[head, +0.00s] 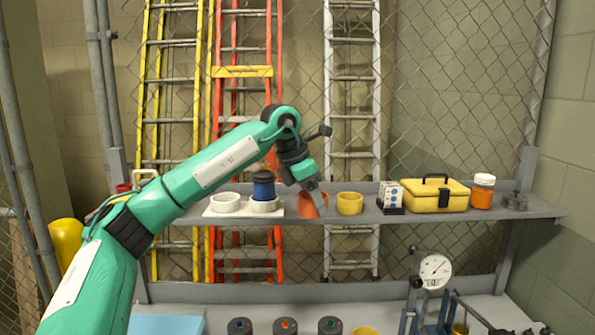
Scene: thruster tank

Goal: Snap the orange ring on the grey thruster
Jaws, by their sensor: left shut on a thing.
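My left gripper (315,198) is at the shelf, pointing down, and is shut on the orange ring (305,207). The ring is tilted and partly covered by the fingers; I cannot tell whether it still touches the shelf. My right gripper is not in view.
The grey shelf (400,217) also holds a white tray (208,212) with white rings and a dark blue cylinder (263,186), a yellow ring (349,203), a yellow case (435,196) and an orange jar (482,194). A dial gauge (435,270) stands at the lower right.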

